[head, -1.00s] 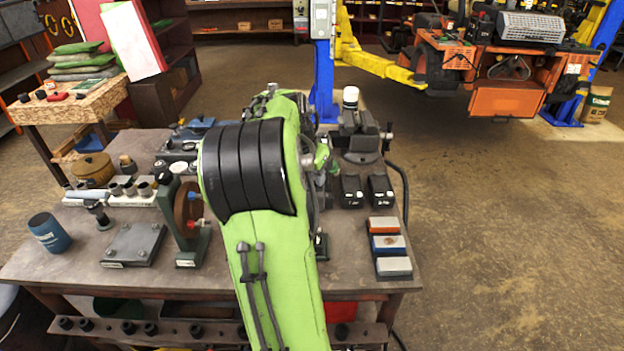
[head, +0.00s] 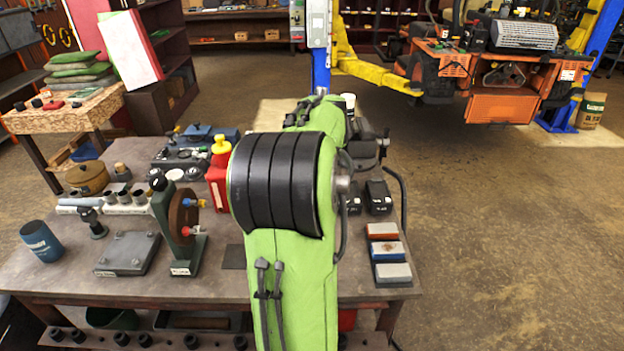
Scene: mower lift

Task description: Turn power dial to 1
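I cannot make out a power dial. A narrow grey control box (head: 297,18) with small marks on its face is at the top edge of the head view. A wider pale box (head: 318,22) is beside it on the blue lift post (head: 320,72). Both are cut off by the picture's top edge. My green and black arm fills the middle of the view and reaches forward over the bench. My gripper is not visible, and my arm may be covering it.
The workbench (head: 130,290) holds a red container with a yellow top (head: 219,165), a green stand with a brown wheel (head: 183,228), a blue cup (head: 43,240) and sharpening blocks (head: 388,250). An orange mower (head: 505,70) is at the lift. Floor at right is clear.

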